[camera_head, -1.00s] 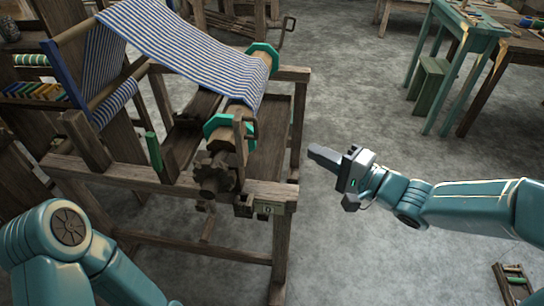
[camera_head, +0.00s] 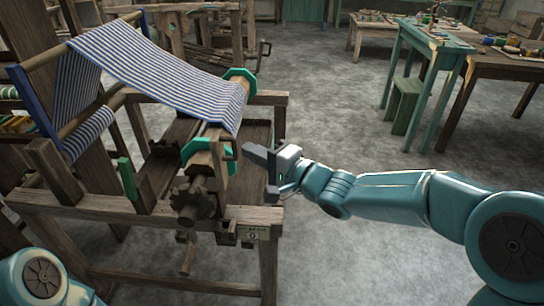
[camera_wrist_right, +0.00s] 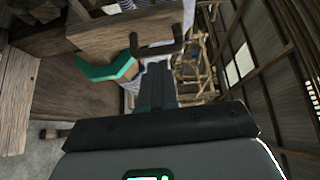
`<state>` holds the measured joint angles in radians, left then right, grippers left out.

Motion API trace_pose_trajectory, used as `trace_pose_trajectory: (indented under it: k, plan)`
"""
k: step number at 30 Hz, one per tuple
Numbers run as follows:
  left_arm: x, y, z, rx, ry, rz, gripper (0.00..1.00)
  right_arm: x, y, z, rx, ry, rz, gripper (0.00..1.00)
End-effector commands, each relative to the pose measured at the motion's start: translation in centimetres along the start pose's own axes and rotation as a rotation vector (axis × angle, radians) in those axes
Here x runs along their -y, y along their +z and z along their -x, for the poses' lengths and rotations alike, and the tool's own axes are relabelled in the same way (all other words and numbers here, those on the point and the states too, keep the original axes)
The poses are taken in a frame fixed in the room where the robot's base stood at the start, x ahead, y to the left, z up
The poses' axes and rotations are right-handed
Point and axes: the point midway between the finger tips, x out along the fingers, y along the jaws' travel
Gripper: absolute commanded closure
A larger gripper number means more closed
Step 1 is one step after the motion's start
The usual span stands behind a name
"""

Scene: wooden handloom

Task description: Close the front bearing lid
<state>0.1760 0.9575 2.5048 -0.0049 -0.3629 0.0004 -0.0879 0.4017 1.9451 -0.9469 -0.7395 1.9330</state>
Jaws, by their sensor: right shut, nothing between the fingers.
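The front bearing lid appears to be the upright wooden piece (camera_head: 215,158) beside the near green ring (camera_head: 196,149) on the loom's roller. In the right wrist view the wooden lid (camera_wrist_right: 110,38) has a dark handle (camera_wrist_right: 158,48) on its face. It stands raised rather than lying flat. My right gripper (camera_head: 247,150) is shut and empty, just right of the lid. In the right wrist view its closed fingers (camera_wrist_right: 156,88) point toward the handle from below. I cannot tell whether they touch. My left gripper is out of view.
The wooden loom (camera_head: 150,208) carries striped blue-white cloth (camera_head: 160,75). A toothed wooden wheel (camera_head: 190,200) sits at the front end of the roller. A green table (camera_head: 430,42) and green stool (camera_head: 403,105) stand at the right rear. Open floor lies right of the loom.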

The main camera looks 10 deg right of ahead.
Motion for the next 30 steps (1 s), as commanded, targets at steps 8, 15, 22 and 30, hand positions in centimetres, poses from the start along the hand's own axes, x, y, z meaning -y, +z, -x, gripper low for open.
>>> trace_pose_trajectory:
  k: [8, 15, 22, 30]
  plan:
    - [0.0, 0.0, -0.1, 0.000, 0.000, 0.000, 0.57, 0.0, 0.4, -0.4, 0.000, 0.000, -0.001, 1.00]
    - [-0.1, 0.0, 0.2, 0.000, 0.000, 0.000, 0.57, 0.2, 0.4, -0.4, 0.000, 0.004, 0.002, 1.00]
    - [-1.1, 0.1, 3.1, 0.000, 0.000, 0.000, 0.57, 1.5, 0.9, -1.1, -0.001, 0.061, 0.040, 1.00]
    - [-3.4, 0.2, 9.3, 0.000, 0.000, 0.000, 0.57, 3.4, 2.4, -3.3, 0.002, 0.230, 0.152, 1.00]
